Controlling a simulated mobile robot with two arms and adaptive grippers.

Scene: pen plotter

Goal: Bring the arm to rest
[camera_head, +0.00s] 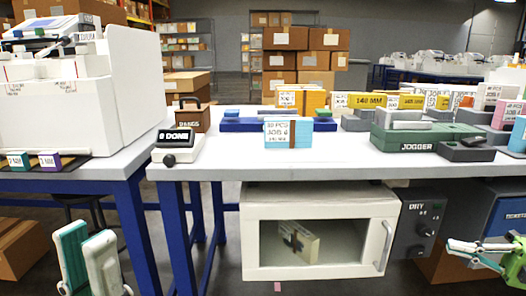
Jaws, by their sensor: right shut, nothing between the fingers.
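My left gripper (88,258) hangs at the bottom left, below table height and in front of the blue table legs. Its teal and white fingers show, but I cannot tell how far apart they are. My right gripper (462,248) is at the bottom right, below the table edge, pointing left. It is shut and empty, in front of the dark control panel side of the cabinet. Both grippers are apart from the objects on the tables.
The white table (330,158) carries a blue-and-white job block (288,132), a green jogger (425,138) and a DONE counter (180,137). A white dryer (320,195) with a handle sits below. A large white machine (90,95) stands left.

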